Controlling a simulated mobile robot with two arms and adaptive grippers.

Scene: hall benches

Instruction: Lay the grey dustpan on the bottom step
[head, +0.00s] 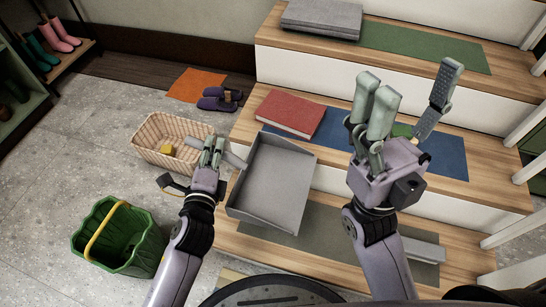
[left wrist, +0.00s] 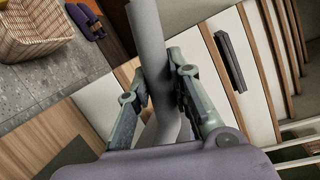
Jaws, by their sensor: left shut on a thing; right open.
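The grey dustpan (head: 272,182) is in front of the steps in the head view, its flat pan over the left part of the bottom step (head: 232,238). It looks held above the step, but the gap is hard to judge. My left gripper (head: 213,150) is shut on its handle, left of the pan. The left wrist view shows the grey handle (left wrist: 148,40) between the two fingers (left wrist: 160,85). A grey-green mat (head: 330,240) covers much of the bottom step, partly hidden by the pan and my right arm. My right gripper (head: 412,82) is open and empty above the middle step.
A grey bar (head: 425,250) lies at the bottom step's right. The middle step carries a red book (head: 291,114) and a blue mat (head: 446,153). A wicker basket (head: 150,125), purple slippers (head: 218,102) and a green bucket (head: 125,240) stand on the floor at left.

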